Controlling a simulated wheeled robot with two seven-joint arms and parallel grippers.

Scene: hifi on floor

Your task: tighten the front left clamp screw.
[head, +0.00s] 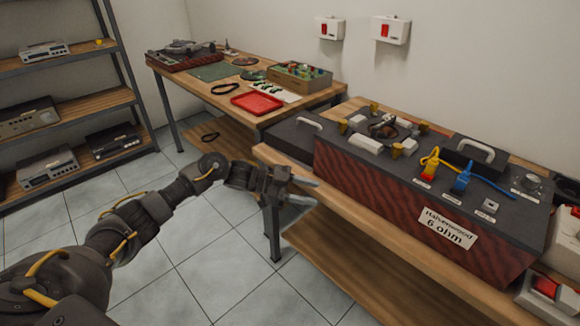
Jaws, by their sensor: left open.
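A dark box (480,170) with a reddish wood front and a "Halvenwood 6 ohm" label sits on the right bench. Its top carries pale clamp blocks and several brass-coloured clamp screws around a dark round part. One screw stands at the clamp's left (343,126) and one at its near front (397,150). How far they are tightened cannot be told. My left gripper (316,194) is open and empty, in front of the bench edge and left of the box, lower than its top. It touches no screw. My right gripper is not in view.
Yellow and blue cables (462,180) plug into the box top, right of the clamp. The bench (350,225) edge lies close to my left gripper. A second bench behind holds a red tray (257,103) and a turntable (185,53). Shelves (65,110) stand left; floor between is open.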

